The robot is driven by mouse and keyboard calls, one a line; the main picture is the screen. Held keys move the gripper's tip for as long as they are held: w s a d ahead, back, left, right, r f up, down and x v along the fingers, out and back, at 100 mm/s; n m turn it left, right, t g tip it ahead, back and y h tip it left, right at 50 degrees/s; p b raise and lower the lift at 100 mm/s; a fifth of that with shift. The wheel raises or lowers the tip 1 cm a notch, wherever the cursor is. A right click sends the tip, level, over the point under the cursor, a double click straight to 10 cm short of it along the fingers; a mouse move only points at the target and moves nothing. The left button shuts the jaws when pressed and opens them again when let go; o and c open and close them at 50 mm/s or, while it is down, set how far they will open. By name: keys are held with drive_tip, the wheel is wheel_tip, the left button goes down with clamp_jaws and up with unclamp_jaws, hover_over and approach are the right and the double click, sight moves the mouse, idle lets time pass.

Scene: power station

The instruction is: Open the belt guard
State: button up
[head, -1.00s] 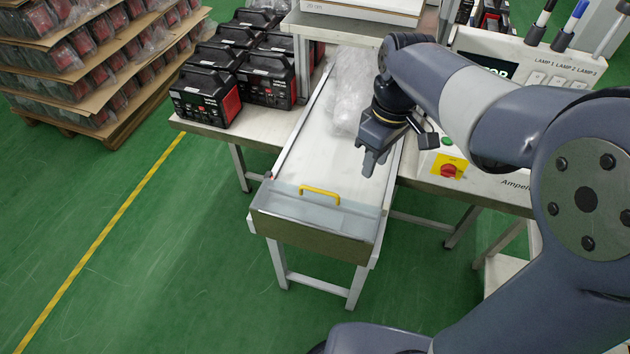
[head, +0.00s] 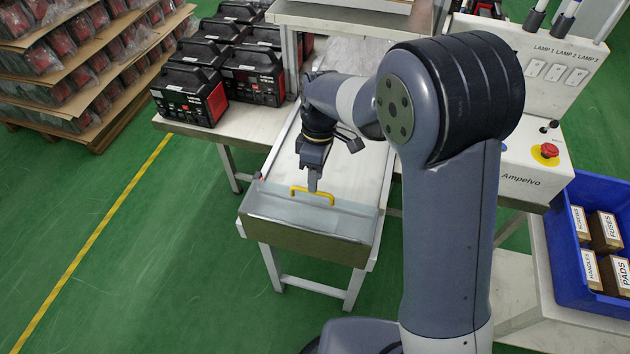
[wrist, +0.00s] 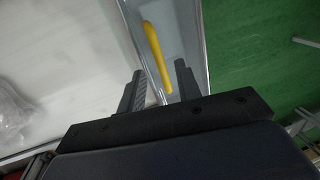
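The belt guard (head: 345,218) is a clear cover with a metal front at the near end of the conveyor, and it lies closed. Its yellow handle (head: 328,198) stands on its top edge. My gripper (head: 312,185) points down right at the handle's left part in the head view. In the wrist view the handle (wrist: 157,55) runs between the two fingers of my gripper (wrist: 158,82), which are apart. I cannot tell whether either finger touches it. The guard (wrist: 188,42) also shows behind the handle there.
The white belt (head: 350,160) runs back under clear plastic film (head: 345,52). Black and red units (head: 190,95) stand on the table at left. A control box (head: 535,155) with a red button is at right, and a blue crate (head: 565,285) of boxes. Green floor is free in front.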

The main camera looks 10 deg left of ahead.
sight(309, 208)
drive_tip(key=shift+s+f, duration=0.2)
drive_tip(key=shift+f, duration=1.05)
drive_tip(key=shift+c, duration=0.5)
clamp_jaws()
